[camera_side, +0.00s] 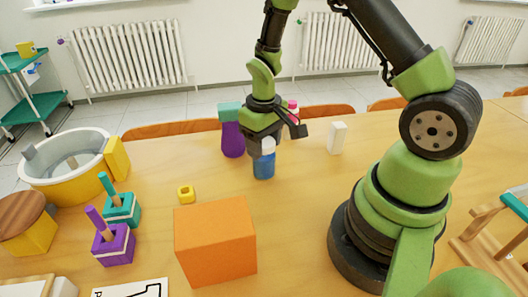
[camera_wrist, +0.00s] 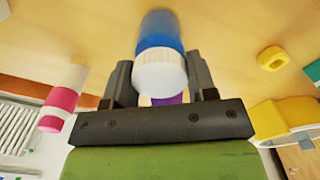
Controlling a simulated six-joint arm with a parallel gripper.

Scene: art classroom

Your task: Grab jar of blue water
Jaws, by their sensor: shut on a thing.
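The jar of blue water (camera_side: 264,166) has a blue body and a white lid. It stands upright on the wooden table, near the middle in the side view. My gripper (camera_side: 264,146) is above it, pointing down, with its jaws at the lid. In the wrist view the jar (camera_wrist: 157,32) lies between the two dark fingers of my gripper (camera_wrist: 160,75), which are shut on it around the white lid. The jar looks to be on the table or very close to it; a small gap cannot be told.
A purple jar with a teal lid (camera_side: 232,138) stands left of the blue jar, and a pink-lidded jar (camera_side: 293,106) is behind. A white block (camera_side: 337,138) is to the right. An orange cube (camera_side: 215,242) and a small yellow piece (camera_side: 186,194) are nearer the camera.

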